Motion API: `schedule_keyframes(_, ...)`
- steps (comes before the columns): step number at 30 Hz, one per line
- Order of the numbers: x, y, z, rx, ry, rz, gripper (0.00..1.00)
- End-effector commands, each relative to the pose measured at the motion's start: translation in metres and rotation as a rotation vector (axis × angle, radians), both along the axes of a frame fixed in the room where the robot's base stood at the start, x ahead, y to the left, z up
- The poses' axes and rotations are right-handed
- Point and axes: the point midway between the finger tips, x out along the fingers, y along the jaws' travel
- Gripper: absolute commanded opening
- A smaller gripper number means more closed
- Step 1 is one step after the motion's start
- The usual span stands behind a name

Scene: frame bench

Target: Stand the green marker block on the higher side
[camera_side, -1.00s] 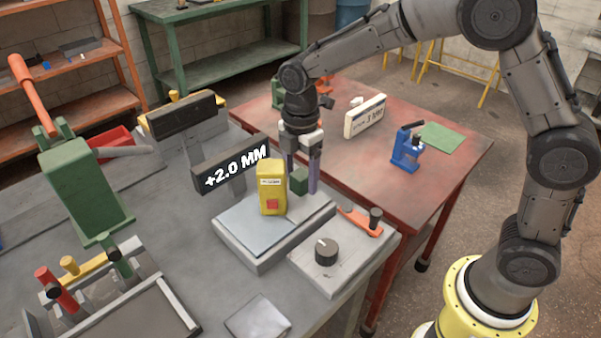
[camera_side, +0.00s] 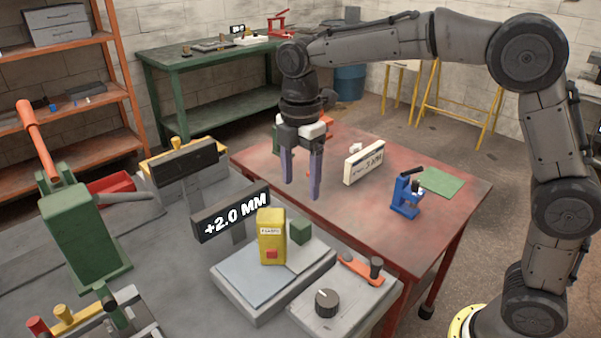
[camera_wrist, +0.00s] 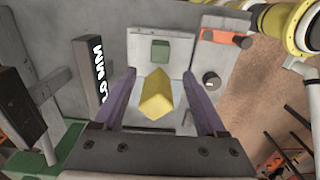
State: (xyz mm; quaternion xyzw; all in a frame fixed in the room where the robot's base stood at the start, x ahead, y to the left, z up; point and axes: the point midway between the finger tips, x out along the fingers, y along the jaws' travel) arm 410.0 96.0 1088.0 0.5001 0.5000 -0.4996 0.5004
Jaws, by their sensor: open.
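The green marker block (camera_side: 300,230) stands on the right-hand part of a two-part grey plate (camera_side: 318,252), just right of and behind a yellow gauge (camera_side: 271,240). In the wrist view the block (camera_wrist: 160,50) sits apart from the gauge (camera_wrist: 156,95). The gauge stands near the seam, beside the paler left part (camera_side: 255,272). I cannot tell by eye which part is higher. A dark display (camera_side: 231,216) behind reads "+2.0 MM". My gripper (camera_side: 302,184) is open and empty above and behind the block, not touching it; its fingers also show in the wrist view (camera_wrist: 160,76).
A black knob (camera_side: 326,302) and an orange lever (camera_side: 360,268) sit right of the plate. A green press (camera_side: 85,235) stands at left. The red table (camera_side: 345,215) behind holds a white sign (camera_side: 364,162) and a blue device (camera_side: 406,195).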

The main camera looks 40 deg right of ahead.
Motion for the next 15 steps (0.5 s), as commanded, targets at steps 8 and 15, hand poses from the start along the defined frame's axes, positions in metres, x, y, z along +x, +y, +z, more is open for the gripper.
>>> schedule_keyframes(8, 0.0, 0.0, 0.011, 0.0, 0.002, 0.0, 0.74)
schedule_keyframes(15, -0.031, -0.02, 0.032, 0.019, -0.064, -0.197, 0.74)
